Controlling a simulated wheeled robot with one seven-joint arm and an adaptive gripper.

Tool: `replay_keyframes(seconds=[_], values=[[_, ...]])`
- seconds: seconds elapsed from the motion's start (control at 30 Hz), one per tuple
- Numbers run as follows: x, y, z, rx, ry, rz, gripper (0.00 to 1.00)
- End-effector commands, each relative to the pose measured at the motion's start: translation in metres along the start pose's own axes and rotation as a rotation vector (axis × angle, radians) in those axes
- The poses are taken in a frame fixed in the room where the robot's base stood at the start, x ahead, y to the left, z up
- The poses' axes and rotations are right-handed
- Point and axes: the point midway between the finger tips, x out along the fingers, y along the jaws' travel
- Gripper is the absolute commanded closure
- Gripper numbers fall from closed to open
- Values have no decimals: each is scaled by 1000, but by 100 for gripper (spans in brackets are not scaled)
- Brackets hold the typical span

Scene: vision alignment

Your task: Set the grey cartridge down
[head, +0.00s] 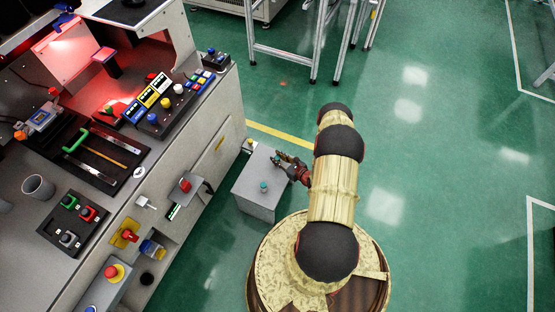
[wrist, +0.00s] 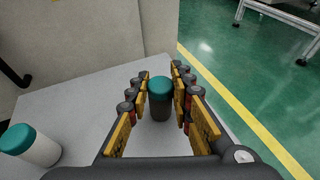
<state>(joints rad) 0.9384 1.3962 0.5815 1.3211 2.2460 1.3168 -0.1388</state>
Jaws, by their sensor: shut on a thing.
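The grey cartridge (wrist: 159,108) is a dark grey cylinder with a teal cap. In the wrist view it stands upright between the yellow-padded fingers of my gripper (wrist: 160,98), which is shut on it. It is over the pale grey top of a small box-shaped stand (wrist: 95,95); I cannot tell whether its base touches that top. In the head view, my gripper (head: 286,162) is above the far right part of the stand (head: 258,205), and the cartridge is too small to make out clearly.
A white cartridge with a teal cap (wrist: 35,147) stands on the same top, left of my gripper; it also shows in the head view (head: 264,187). A workbench (head: 165,170) with button boxes is to the left. Green floor (head: 450,150) is open to the right.

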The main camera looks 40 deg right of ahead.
Motion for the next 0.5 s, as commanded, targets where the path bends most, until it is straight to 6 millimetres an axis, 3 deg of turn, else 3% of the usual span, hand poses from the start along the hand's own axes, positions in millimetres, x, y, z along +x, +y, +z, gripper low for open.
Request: replay_keyframes(seconds=[0.23, 0.27, 0.5], values=[[0, 1, -2, 1, 1, 0, 100], [0, 1, -2, 1, 1, 0, 77], [0, 1, -2, 1, 1, 0, 63]])
